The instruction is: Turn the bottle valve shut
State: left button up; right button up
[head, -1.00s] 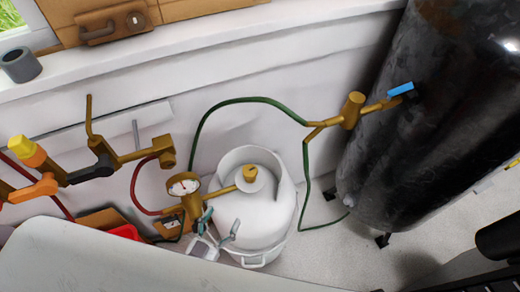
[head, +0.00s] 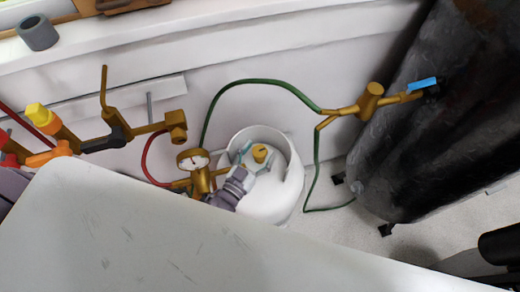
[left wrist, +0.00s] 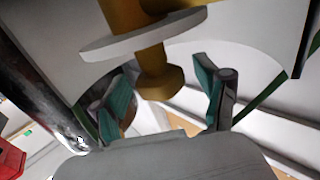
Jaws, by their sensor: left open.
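The white gas bottle (head: 285,190) stands on the floor by the wall, with a round collar around its top. Its brass valve knob (head: 260,153) sits in the middle of the top. My left gripper (head: 256,158) is open at the knob, its teal-padded fingers on either side of it. In the left wrist view, the brass valve (left wrist: 160,80) with a pale disc (left wrist: 140,38) shows between and beyond the open fingers (left wrist: 164,98). I cannot tell whether a finger touches it. My right gripper is not in view.
A pressure gauge (head: 193,160) on brass fittings stands left of the bottle. A green hose (head: 255,82) arches behind to a brass fitting with a blue handle (head: 422,84) on a large dark tank (head: 420,150). A pale grey surface (head: 150,235) fills the front left.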

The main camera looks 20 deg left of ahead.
pick_arm(q)
jog(key=shift+w+d, duration=0.1)
jog(key=shift+w, duration=0.25)
jog(key=c, duration=1.2)
jog(key=shift+r+m+h+p, duration=0.1)
jog(key=shift+m+h+p, duration=0.45)
jog(key=shift+h, duration=0.25)
jog(key=shift+m+g+h, duration=0.45)
jog(key=shift+g+h, duration=0.05)
jog(key=shift+h, duration=0.2)
jog(key=o, duration=1.2)
